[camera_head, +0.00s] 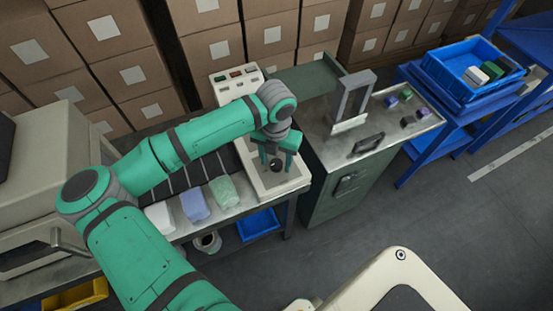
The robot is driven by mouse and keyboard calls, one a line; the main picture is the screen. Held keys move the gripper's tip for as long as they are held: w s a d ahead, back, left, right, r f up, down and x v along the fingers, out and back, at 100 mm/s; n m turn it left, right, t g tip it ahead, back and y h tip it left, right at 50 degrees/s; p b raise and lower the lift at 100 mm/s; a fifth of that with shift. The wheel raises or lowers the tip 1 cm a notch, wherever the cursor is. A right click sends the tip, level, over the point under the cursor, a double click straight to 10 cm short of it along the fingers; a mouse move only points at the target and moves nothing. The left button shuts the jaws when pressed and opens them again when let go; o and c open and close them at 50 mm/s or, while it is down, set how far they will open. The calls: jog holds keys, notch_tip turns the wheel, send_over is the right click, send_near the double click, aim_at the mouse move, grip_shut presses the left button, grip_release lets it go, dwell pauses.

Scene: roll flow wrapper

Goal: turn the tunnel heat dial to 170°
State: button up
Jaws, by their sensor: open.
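A small dark round knob (277,166), which looks like the heat dial, sits on top of a cream housing (286,185) at the end of the bench. My green gripper (275,160) points down over this housing, its two fingers apart, one on each side of the knob in the picture. I cannot tell whether the fingers touch the knob or hover above it. The dial's marks and its setting are too small to read, and my wrist hides part of the housing behind it.
A control box (236,82) with coloured buttons stands behind my arm. White, blue and green packs (195,203) lie in front of a dark slatted belt. A green metal cabinet (338,196) stands close on the right. Blue bins (470,72) and stacked cartons are farther back.

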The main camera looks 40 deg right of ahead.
jog(key=shift+d, duration=0.1)
jog(key=c, duration=1)
jog(key=shift+c, duration=0.2)
